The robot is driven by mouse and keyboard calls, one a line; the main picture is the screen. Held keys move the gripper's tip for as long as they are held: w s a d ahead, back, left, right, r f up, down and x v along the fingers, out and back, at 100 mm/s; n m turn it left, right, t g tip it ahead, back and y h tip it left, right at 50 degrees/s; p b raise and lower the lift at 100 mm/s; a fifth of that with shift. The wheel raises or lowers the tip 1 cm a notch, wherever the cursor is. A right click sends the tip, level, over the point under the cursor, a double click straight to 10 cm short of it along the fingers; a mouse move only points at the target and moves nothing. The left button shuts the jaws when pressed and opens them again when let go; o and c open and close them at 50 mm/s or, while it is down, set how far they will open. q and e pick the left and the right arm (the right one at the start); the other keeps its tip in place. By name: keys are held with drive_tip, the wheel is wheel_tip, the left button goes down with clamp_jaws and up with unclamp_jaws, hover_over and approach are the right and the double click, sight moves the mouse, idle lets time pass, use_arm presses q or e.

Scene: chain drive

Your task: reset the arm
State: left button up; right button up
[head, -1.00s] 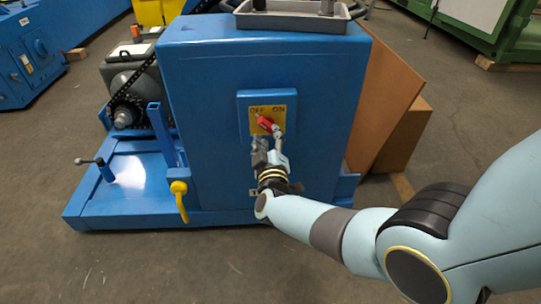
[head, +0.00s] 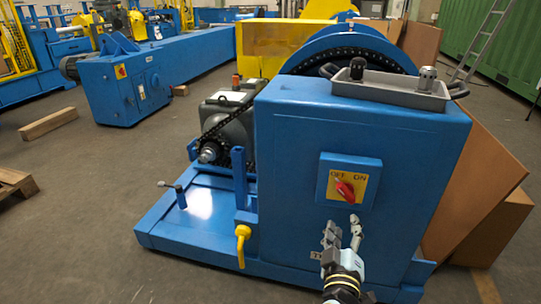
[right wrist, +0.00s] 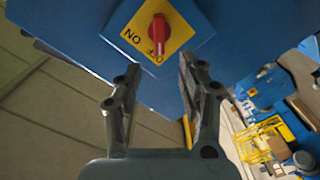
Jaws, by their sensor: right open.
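My right gripper (head: 342,228) is open and empty in front of the blue machine cabinet (head: 300,170), just below the switch plate. It also shows in the right wrist view (right wrist: 155,75), fingers apart, with nothing between them. The red switch handle (head: 344,189) sits on a yellow plate marked OFF and ON. In the head view the handle slants, its upper end toward the OFF side. The handle also shows in the right wrist view (right wrist: 157,32), beyond the fingertips and apart from them. My left gripper is not in view.
A brown board (head: 475,190) leans at the right.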

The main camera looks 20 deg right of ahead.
drive_tip(key=s+f+n+g+y+p, duration=0.2)
drive_tip(key=s+f+n+g+y, duration=0.4)
drive_tip(key=s+f, duration=1.9)
drive_tip(key=s+f+m+g+y, duration=0.1)
drive_tip(key=s+m+g, duration=0.3)
drive_tip(key=s, duration=0.8)
drive_tip(key=s+f+m+g+y, duration=0.1)
drive_tip(key=s+f+m+g, duration=0.2)
drive_tip(key=s, duration=0.9)
drive_tip(key=shift+d+f+m+g+y, duration=0.4)
drive_tip(key=shift+m+g, duration=0.3)
drive_tip(key=shift+g, duration=0.2)
